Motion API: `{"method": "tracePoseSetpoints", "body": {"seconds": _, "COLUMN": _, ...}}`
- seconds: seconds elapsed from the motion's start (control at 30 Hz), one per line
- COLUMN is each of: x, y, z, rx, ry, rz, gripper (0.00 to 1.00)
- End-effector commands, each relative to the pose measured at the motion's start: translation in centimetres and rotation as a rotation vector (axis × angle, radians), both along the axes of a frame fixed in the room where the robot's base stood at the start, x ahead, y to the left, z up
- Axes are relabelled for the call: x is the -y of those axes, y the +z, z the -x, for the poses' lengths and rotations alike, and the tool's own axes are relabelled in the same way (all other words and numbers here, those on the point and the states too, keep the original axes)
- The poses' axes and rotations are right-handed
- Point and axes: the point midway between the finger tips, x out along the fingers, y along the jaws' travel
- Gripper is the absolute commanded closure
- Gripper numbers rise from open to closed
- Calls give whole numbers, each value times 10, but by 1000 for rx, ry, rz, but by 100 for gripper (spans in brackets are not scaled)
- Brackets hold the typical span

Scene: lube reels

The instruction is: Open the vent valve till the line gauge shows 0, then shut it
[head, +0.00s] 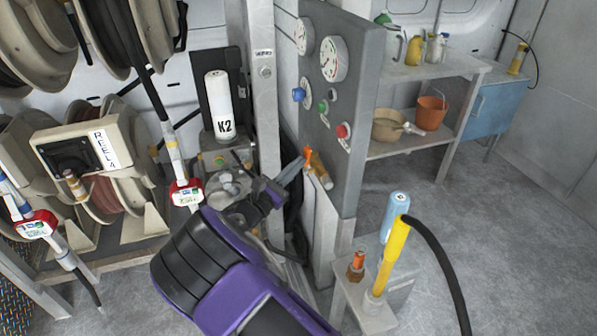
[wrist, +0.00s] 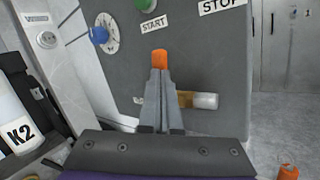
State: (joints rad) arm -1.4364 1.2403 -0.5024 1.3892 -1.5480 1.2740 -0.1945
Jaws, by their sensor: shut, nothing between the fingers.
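My gripper (head: 297,168) is shut and empty, pointing at the lower left part of the grey panel (head: 345,115). An orange lever tip (head: 308,152) is right at its fingertips; whether they touch I cannot tell. In the wrist view the orange tip (wrist: 160,59) stands just beyond the closed fingers (wrist: 159,73). A brass fitting with a pale cylinder end (wrist: 200,100) lies behind the fingers, partly hidden; I take it and the lever as the vent valve. Two round gauges, one larger (head: 334,59) and one farther left (head: 304,36), sit high on the panel; their needles are too small to read.
A blue knob (head: 298,95), a green button (head: 323,107) and a red button (head: 343,131) sit above the valve. A low stand (head: 366,306) with a yellow-handled hose (head: 393,258) is right of my arm. Hose reels (head: 105,185) crowd the left.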

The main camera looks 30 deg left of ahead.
Motion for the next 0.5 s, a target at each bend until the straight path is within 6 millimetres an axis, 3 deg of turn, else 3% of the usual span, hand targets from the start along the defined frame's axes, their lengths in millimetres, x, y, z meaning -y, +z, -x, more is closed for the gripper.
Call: {"method": "tracePoseSetpoints", "body": {"seconds": 0.5, "x": -8, "y": 5, "z": -8, "rx": 0, "ry": 0, "rz": -1, "gripper": 100}}
